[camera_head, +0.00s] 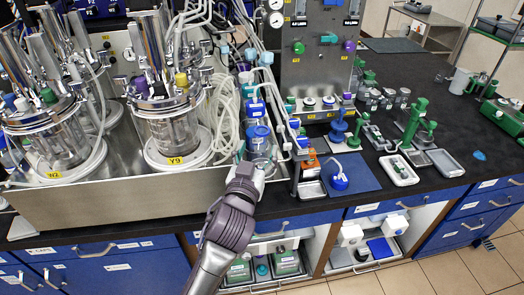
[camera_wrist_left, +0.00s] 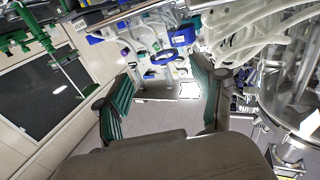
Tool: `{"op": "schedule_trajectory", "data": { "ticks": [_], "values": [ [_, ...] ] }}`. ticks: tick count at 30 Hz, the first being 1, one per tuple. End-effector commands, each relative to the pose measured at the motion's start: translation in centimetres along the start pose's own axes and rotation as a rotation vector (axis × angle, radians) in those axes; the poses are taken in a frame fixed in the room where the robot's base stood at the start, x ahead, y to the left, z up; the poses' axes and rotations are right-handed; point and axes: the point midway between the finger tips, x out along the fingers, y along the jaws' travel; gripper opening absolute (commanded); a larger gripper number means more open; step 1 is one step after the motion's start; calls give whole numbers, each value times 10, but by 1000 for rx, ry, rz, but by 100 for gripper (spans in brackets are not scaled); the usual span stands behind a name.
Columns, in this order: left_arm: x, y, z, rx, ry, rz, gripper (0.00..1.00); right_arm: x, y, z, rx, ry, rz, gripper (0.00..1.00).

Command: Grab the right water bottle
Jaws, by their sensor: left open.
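Blue-capped bottles stand in a row beside the steel bioreactor tray; the nearest blue-capped bottle (camera_head: 258,136) is just beyond my left gripper (camera_head: 259,163). Another blue-capped bottle (camera_head: 256,109) stands behind it. I cannot tell which of these is the right water bottle. In the left wrist view my left gripper (camera_wrist_left: 166,82) is open, its two green-padded fingers wide apart, with nothing between them. My right gripper is not in view.
Bioreactor Y9 (camera_head: 170,125) and bioreactor W2 (camera_head: 50,135) stand in the steel tray (camera_head: 110,205) at left. A blue mat (camera_head: 362,176), small white trays (camera_head: 398,170) and green stands (camera_head: 412,125) are at right. The black bench further right has free room.

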Motion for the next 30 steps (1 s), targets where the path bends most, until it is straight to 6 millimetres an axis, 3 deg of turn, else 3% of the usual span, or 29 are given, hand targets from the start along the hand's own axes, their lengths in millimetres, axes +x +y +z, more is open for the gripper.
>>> {"op": "schedule_trajectory", "data": {
  "ticks": [3, 10, 19, 29, 30],
  "values": [
    [18, 0, -1, 2, -1, -1, 69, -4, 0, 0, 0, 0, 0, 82],
    [34, -2, -1, 1, -2, -1, 69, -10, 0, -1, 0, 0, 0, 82],
    [73, -6, 2, 2, -1, -1, 69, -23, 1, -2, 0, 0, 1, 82],
    [79, -5, 3, -1, -1, 0, 69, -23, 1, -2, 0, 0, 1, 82],
    [79, -6, 3, -1, -1, 0, 64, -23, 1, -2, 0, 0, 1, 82]
  ]
}}
